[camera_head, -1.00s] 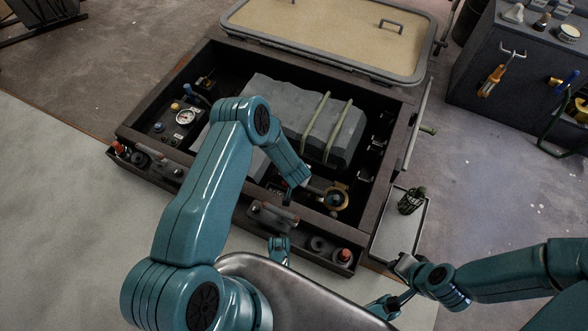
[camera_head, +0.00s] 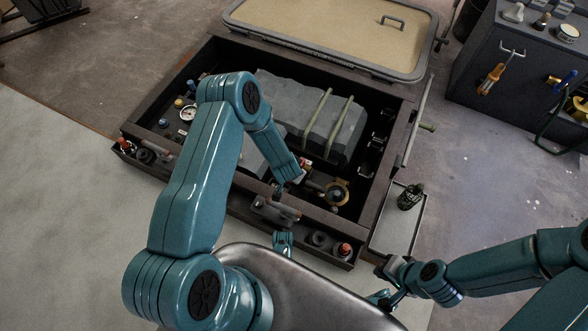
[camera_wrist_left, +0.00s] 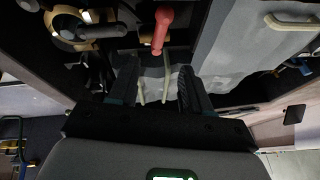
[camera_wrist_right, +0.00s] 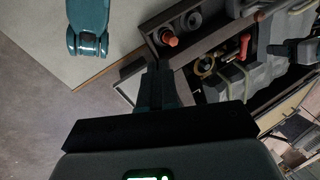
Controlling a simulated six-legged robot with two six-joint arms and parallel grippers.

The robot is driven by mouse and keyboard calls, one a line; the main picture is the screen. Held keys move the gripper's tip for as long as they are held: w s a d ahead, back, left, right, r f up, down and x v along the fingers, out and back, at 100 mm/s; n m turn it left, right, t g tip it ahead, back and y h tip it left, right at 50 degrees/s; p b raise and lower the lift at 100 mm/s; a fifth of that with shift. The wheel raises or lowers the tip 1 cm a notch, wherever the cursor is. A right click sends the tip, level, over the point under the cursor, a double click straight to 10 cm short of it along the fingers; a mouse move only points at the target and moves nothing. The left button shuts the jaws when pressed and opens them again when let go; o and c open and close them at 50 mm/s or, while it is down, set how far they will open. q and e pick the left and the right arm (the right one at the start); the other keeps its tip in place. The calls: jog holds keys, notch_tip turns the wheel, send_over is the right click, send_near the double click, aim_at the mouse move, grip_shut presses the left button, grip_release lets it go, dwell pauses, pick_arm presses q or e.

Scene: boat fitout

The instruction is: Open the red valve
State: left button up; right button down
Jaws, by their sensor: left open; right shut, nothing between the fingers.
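In the head view only a small red bit (camera_head: 304,164) appears beside my left forearm. My left gripper (camera_wrist_left: 157,72) is open, its fingers spread on either side below the handle with nothing between them; I see no contact. My right gripper (camera_wrist_right: 156,72) is shut and empty, away from the valve, outside the box near the small tray.
A brass fitting (camera_head: 336,192) sits right of the valve in the box. A strapped grey block (camera_head: 345,120) fills the middle. A small tray (camera_head: 391,235) with a dark cup-like item (camera_head: 410,196) stands right of the box. The tan hatch lid (camera_head: 330,30) lies behind.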

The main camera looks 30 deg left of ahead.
pick_arm(q)
jog(key=b+x, duration=0.7)
jog(key=x, duration=0.8)
jog(key=shift+f+b, duration=0.15)
jog(key=shift+b, duration=0.15)
jog(key=shift+w+a+f, duration=0.15)
jog(key=shift+w+f, duration=0.15)
jog(key=shift+f, duration=0.15)
pick_arm(e)
notch_tip(320, 180, down, 7)
jog(key=w, duration=0.1)
jog(key=shift+w+d+f+t, duration=0.2)
jog(key=shift+w+d+t, duration=0.15)
jog(key=shift+w+t, duration=0.05)
pick_arm(q)
grip_shut()
